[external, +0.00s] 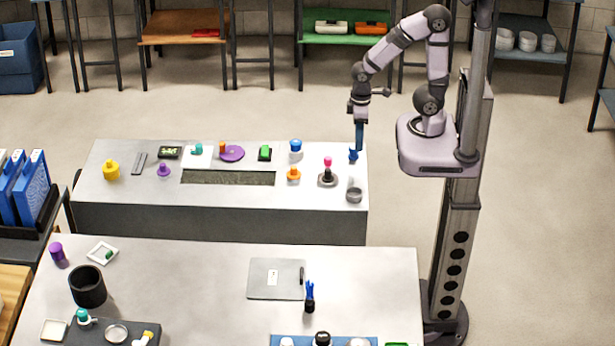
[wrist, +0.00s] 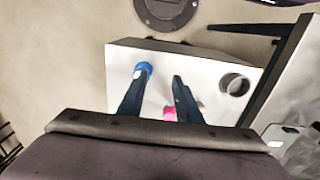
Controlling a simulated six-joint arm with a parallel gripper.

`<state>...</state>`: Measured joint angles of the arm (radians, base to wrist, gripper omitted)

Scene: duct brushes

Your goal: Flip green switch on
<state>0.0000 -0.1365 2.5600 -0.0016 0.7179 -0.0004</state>
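A small black block with a green top (external: 265,153) sits near the back edge of the rear table, right of a purple disc. A white square plate with a small green piece (external: 108,254) lies at the left of the front table. Both are too small to tell a switch position, and neither shows in the wrist view. My gripper (external: 355,153) hangs pointing down over the rear table's back right corner, well right of both. In the wrist view my gripper (wrist: 160,78) has its two dark fingers apart, with nothing held between them.
Near my gripper are a blue-topped white knob (external: 295,147), a pink-topped stick (external: 327,162) and a grey cup (external: 354,195). An orange knob (external: 293,174) stands nearby. A dark recessed strip (external: 228,178) runs along the middle of the rear table (external: 130,196).

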